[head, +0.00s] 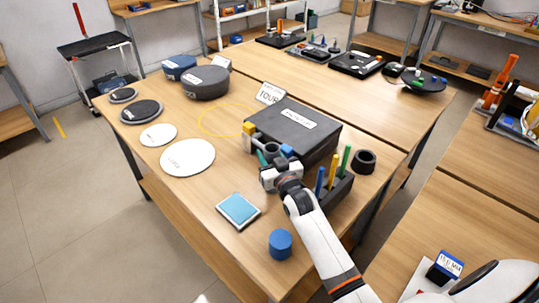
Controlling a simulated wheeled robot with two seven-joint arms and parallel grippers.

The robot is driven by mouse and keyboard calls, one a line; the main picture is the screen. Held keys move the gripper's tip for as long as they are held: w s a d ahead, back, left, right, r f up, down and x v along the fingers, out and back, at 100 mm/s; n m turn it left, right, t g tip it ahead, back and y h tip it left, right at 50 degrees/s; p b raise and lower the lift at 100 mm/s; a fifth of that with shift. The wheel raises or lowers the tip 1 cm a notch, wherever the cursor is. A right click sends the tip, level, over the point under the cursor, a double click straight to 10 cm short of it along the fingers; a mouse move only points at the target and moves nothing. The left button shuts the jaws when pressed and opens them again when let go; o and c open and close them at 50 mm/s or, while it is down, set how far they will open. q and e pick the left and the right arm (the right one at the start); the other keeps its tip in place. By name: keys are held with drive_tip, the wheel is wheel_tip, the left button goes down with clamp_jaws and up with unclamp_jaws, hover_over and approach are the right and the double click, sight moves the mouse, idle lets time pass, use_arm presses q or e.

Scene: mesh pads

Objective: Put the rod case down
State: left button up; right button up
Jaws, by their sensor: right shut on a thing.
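My right gripper (268,172) reaches in from the lower right over the near table, at the front edge of a large dark box (300,128) with a white label. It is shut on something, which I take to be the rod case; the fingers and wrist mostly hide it. A small teal piece (262,157) shows at the fingertips. Yellow and blue pieces are close by at the box's front. I cannot tell whether the held thing touches the table. My left gripper is not in view.
A black holder (337,192) with blue, yellow and green rods stands right of my gripper, with a black ring (364,161) beyond. A blue-topped pad (238,210) and a blue cylinder (280,243) lie nearer. White discs (188,157) are at left. Bare wood lies between.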

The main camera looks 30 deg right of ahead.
drive_tip(key=o, duration=1)
drive_tip(key=shift+r, duration=0.15)
drive_tip(key=shift+s+p, duration=0.4)
drive_tip(key=shift+p, duration=0.05)
drive_tip(key=s+p, duration=0.1)
drive_tip(key=s, duration=0.2)
drive_tip(key=s+p, duration=0.2)
drive_tip(key=s, duration=0.2)
drive_tip(key=s+p, duration=0.2)
drive_tip(key=s, duration=0.2)
drive_tip(key=shift+s+a, duration=0.15)
drive_tip(key=shift+a, duration=0.2)
